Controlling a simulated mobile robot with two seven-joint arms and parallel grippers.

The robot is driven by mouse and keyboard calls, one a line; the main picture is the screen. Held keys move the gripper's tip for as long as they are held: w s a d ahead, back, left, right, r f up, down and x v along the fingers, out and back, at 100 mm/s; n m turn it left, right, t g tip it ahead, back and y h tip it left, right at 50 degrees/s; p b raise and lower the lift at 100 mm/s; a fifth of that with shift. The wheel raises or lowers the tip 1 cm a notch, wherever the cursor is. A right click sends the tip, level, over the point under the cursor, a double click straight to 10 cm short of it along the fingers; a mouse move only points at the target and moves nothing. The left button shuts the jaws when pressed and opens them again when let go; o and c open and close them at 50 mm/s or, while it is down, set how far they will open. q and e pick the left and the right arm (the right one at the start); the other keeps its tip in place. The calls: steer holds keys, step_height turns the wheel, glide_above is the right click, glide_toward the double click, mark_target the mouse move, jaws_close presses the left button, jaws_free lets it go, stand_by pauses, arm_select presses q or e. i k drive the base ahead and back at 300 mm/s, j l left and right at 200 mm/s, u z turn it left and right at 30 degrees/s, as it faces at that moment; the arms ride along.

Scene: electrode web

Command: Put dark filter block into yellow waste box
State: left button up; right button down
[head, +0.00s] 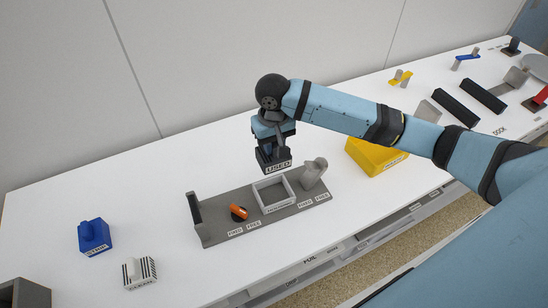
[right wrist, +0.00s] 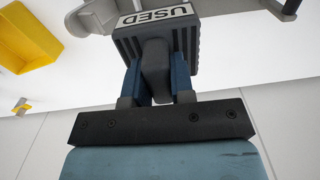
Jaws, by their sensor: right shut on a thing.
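The dark filter block (head: 273,160), labelled USED, is held in my right gripper (head: 276,146) above the grey fixture. In the right wrist view the block (right wrist: 183,38) has ribbed sides and a grey grip piece, and the blue fingers of the gripper (right wrist: 158,85) are closed on that piece. The yellow waste box (head: 370,157) stands on the table to the right of the block, partly behind my right arm. In the right wrist view the yellow box (right wrist: 22,42) is at the upper left, apart from the block. My left gripper is not in view.
The grey fixture (head: 222,217) has an upright plate, an orange lever (head: 239,211), a white-rimmed square frame (head: 283,205) and a grey clamp (head: 313,172). A blue block (head: 94,236) and a striped white block (head: 139,272) lie left. Black bars (head: 456,107) lie far right.

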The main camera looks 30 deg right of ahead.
mark_target(376, 153)
steer(key=l+z, duration=0.2)
steer(key=l, duration=0.55)
steer(key=i+l+z, duration=0.15)
steer(key=l, duration=0.6)
steer(key=k, duration=0.05)
